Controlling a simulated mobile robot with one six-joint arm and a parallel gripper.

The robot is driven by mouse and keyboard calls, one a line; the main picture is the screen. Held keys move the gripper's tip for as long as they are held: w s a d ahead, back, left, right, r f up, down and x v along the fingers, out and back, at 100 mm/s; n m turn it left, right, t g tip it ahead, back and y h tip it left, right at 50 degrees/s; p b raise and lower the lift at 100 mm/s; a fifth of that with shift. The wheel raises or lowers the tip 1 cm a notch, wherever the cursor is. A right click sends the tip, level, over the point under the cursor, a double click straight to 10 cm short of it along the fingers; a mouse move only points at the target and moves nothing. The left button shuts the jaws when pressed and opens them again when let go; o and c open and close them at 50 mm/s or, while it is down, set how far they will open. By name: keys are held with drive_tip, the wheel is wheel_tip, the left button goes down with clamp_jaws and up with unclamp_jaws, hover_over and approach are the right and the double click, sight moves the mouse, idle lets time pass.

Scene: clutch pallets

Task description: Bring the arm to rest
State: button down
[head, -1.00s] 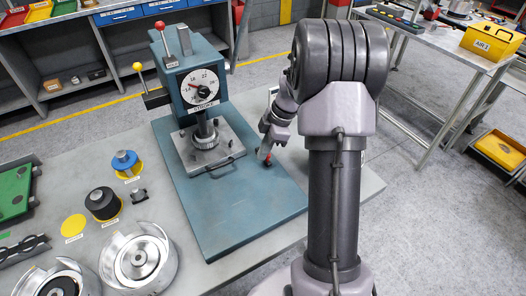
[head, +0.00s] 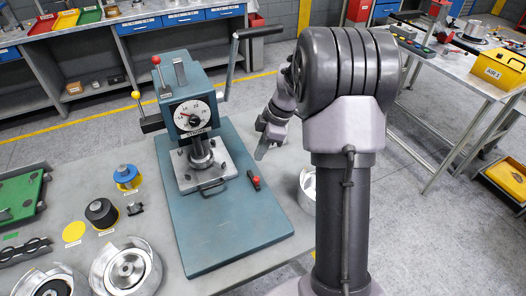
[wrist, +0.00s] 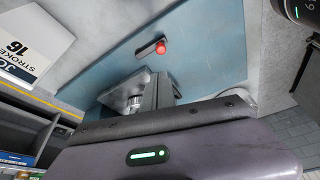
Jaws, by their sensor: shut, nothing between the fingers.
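My arm is bent over the bench at the right in the head view. My gripper (head: 262,152) is shut and empty, above the far right part of the blue base plate (head: 225,245). In the wrist view its dark fingers (wrist: 161,88) reach over the same blue plate (wrist: 205,45). A small dark piece with a red knob (head: 254,181) lies on the plate just below the gripper. It also shows in the wrist view (wrist: 160,48), apart from the fingers.
A blue press (head: 188,95) with a dial and a long dark handle stands left of my gripper. A silver housing (head: 307,190) is partly hidden behind my arm. Several parts, including a blue-topped one (head: 127,176), lie at left. Another table (head: 460,75) stands back right.

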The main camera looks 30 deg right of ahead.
drive_tip(key=s+a+r+m+t+h+b, duration=0.1)
drive_tip(key=s+a+r+m+b, duration=0.1)
drive_tip(key=s+a+r+m, duration=0.45)
drive_tip(key=s+a+r+m+t+b, duration=0.3)
drive_tip(key=s+a+m, duration=0.8)
drive_tip(key=s, duration=0.6)
drive_tip(key=shift+a+h, duration=0.3)
drive_tip(key=shift+a, duration=0.65)
drive_tip(key=shift+s+r, duration=0.1)
